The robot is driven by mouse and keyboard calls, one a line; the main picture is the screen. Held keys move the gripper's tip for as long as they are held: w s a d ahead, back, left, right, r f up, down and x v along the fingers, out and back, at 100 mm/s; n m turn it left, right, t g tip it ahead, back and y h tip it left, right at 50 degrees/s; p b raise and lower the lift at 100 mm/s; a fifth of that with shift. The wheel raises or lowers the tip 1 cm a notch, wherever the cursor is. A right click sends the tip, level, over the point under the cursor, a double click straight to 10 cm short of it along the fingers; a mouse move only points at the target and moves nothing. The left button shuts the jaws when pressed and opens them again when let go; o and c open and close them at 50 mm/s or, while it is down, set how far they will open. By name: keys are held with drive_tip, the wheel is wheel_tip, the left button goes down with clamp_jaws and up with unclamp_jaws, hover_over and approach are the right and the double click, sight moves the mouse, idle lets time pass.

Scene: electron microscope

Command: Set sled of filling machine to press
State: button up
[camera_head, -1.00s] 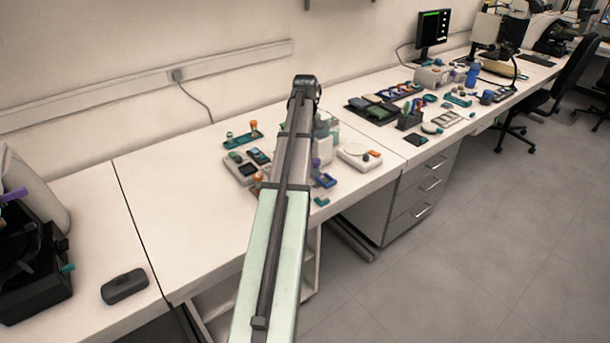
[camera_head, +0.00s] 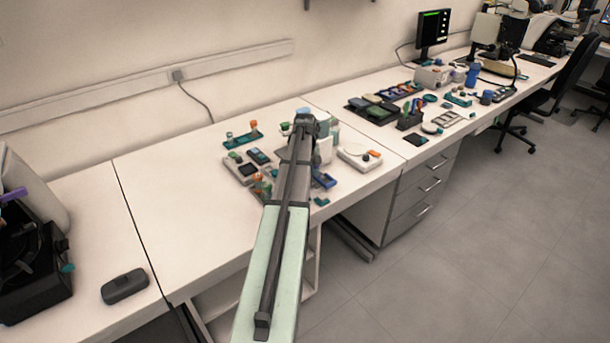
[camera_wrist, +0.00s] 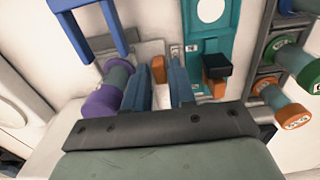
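Left of the fingers is a purple knob on a teal cylinder (camera_wrist: 102,100). Right of them is a teal device (camera_wrist: 212,35) with a white disc, a black block (camera_wrist: 215,66) and an orange block (camera_wrist: 217,88). A blue bracket (camera_wrist: 88,30) is at upper left. I cannot tell which part is the filling machine's sled. In the head view my arm hides the gripper and part of the device cluster.
Green-capped and orange-capped cylinders (camera_wrist: 285,55) sit on a dark rack at the right of the wrist view. In the head view a white round-topped device (camera_head: 358,156) stands right of my arm. The bench left of the cluster is mostly clear, with a black box (camera_head: 124,287) at its front.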

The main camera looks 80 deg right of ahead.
drive_tip(key=shift+f, duration=0.2)
drive_tip(key=shift+c, duration=0.3)
clamp_jaws()
